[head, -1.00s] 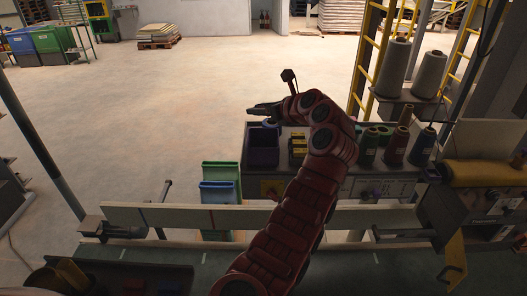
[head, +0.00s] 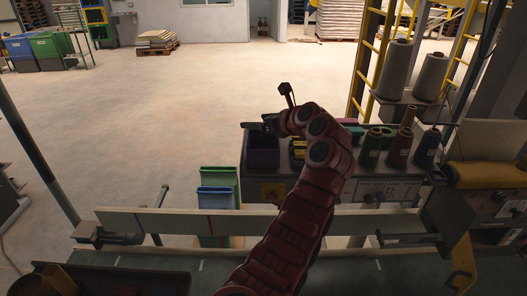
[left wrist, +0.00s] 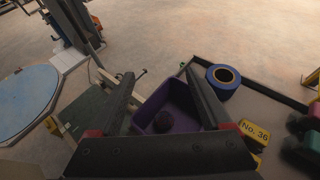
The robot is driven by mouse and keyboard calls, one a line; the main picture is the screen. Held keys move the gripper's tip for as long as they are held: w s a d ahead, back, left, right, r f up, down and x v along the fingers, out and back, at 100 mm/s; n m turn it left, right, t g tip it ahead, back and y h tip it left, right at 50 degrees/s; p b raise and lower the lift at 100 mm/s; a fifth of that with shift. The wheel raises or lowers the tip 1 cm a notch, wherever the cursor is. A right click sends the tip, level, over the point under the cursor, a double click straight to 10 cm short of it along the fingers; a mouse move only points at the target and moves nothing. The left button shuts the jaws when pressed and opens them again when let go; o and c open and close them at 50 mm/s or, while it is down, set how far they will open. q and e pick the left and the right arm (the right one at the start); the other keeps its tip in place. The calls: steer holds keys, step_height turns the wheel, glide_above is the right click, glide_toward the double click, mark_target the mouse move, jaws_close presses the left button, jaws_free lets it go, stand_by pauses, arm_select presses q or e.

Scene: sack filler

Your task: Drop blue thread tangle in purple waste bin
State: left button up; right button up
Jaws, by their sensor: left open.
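The purple waste bin (head: 262,160) stands at the left end of the machine shelf, and the left wrist view looks down into it (left wrist: 182,124). A dark, rounded bluish clump (left wrist: 162,121), which looks like the thread tangle, lies inside the bin. It is too dark to be sure of its strands. My left gripper (head: 268,122) is over the far side of the bin. In the left wrist view its two fingers (left wrist: 160,78) are wide apart with nothing between their tips. My right gripper is not in view.
A blue tape roll (left wrist: 223,77) sits beside the bin. Yellow labelled boxes (head: 298,148) and thread cones (head: 398,149) stand to the right on the shelf. Green (head: 220,175) and blue (head: 217,197) bins stand lower left. A long pale rail (head: 270,221) crosses in front.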

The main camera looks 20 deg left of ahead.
arm_select(q)
steer(key=shift+d, duration=0.1)
steer(key=b+v, duration=0.7)
steer(key=v, duration=1)
steer(key=shift+s, duration=0.25)
steer(key=shift+d+f, duration=0.1)
steer(key=shift+f, duration=0.05)
